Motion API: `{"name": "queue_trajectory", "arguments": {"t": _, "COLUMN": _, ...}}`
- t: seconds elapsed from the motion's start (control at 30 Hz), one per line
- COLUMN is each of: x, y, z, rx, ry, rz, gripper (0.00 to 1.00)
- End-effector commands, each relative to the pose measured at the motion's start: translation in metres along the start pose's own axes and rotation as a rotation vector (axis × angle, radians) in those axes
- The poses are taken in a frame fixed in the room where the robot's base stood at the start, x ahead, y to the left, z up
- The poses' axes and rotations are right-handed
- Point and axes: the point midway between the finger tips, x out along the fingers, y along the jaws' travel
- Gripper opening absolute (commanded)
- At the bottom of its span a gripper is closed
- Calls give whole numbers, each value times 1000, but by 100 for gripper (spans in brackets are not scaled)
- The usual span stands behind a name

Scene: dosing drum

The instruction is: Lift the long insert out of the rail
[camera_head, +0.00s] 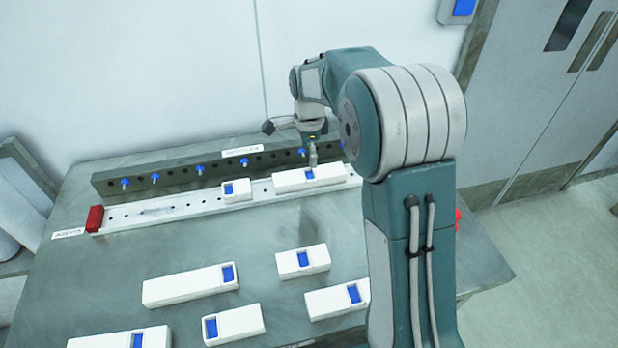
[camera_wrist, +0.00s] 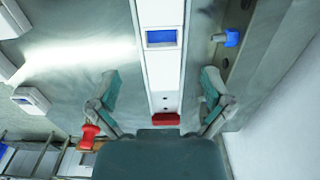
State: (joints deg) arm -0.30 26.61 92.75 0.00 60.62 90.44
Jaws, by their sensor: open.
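The long insert (camera_head: 292,181) is a white bar with a blue window, seated toward the right part of the pale rail (camera_head: 150,213). In the wrist view a white insert (camera_wrist: 162,72) with a blue window lies along the rail. My gripper (camera_head: 312,158) is above the long insert in the head view. The wrist view shows my gripper (camera_wrist: 160,78) with its fingers spread apart, one on each side of the rail, and nothing between them is gripped. Whether the fingertips are level with the insert is unclear.
A shorter white insert (camera_head: 237,191) sits further left in the rail. A red block (camera_head: 95,218) marks the rail's left end; another red block (camera_wrist: 166,119) shows in the wrist view. A dark bar with blue pegs (camera_head: 200,168) runs behind. Several loose inserts (camera_head: 180,288) lie in front.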

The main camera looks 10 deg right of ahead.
Motion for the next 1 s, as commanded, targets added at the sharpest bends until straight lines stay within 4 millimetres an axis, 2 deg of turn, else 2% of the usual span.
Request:
{"name": "queue_trajectory", "arguments": {"t": 0.1, "x": 18, "y": 0, "z": 0, "rx": -1, "ry": 0, "rz": 3, "gripper": 100}}
{"name": "queue_trajectory", "arguments": {"t": 0.27, "x": 31, "y": 0, "z": 0, "rx": -2, "ry": 0, "rz": 2, "gripper": 100}}
{"name": "queue_trajectory", "arguments": {"t": 0.6, "x": 76, "y": -3, "z": -1, "rx": -2, "ry": 0, "rz": 2, "gripper": 100}}
{"name": "queue_trajectory", "arguments": {"t": 0.87, "x": 79, "y": -3, "z": -1, "rx": -2, "ry": 0, "rz": -1, "gripper": 100}}
{"name": "queue_trajectory", "arguments": {"t": 0.9, "x": 79, "y": -3, "z": -1, "rx": -3, "ry": 0, "rz": 0, "gripper": 91}}
{"name": "queue_trajectory", "arguments": {"t": 0.97, "x": 79, "y": -3, "z": -1, "rx": -3, "ry": 0, "rz": 0, "gripper": 64}}
{"name": "queue_trajectory", "arguments": {"t": 1.0, "x": 79, "y": -3, "z": -1, "rx": -3, "ry": 0, "rz": 0, "gripper": 46}}
